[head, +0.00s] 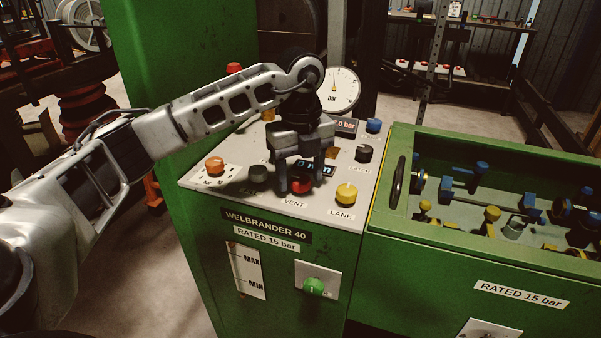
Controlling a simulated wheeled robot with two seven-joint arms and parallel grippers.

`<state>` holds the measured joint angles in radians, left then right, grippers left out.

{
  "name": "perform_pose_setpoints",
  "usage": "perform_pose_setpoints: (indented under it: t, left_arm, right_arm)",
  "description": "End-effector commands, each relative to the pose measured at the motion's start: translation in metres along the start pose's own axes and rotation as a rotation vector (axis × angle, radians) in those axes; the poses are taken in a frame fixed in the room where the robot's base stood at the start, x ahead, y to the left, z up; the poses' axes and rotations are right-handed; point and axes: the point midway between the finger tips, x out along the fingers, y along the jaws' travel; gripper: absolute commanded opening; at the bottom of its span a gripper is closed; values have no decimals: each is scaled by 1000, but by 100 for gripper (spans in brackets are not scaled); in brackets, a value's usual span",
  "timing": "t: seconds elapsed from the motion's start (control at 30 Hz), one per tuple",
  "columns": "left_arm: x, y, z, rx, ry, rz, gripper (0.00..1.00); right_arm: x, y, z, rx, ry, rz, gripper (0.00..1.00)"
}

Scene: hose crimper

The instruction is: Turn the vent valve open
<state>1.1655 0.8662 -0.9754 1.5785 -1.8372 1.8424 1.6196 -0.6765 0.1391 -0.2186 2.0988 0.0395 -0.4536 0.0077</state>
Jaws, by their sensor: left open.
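The vent valve is a red knob (302,185) above the VENT label on the sloped panel (222,190) of the green machine. My left gripper (300,186) points down over it, with its open fingers on either side of the knob's visible part. The fingers partly hide the knob, so I cannot tell whether they touch it or which way it is turned. My right gripper is not in view.
An orange knob (214,165), a yellow LANE knob (346,194) and a black LATCH knob (364,153) surround the valve. A round bar gauge (340,90) stands behind. A green bin (480,262) with several fittings is at right.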

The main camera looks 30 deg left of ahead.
Motion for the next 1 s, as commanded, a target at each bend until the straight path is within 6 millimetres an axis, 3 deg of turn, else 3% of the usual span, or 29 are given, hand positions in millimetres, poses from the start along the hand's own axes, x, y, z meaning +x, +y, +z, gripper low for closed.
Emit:
perform_pose_setpoints:
  t: [0.33, 0.5, 1.0]
  left_arm:
    - [4, 0, 0, 0, 0, 1, 53]
    - [4, 0, 0, 0, 0, 1, 11]
    - [3, 0, 0, 112, 0, 1, 11]
  right_arm:
    - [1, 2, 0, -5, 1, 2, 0]
    - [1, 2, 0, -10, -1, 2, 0]
    - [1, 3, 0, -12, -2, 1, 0]
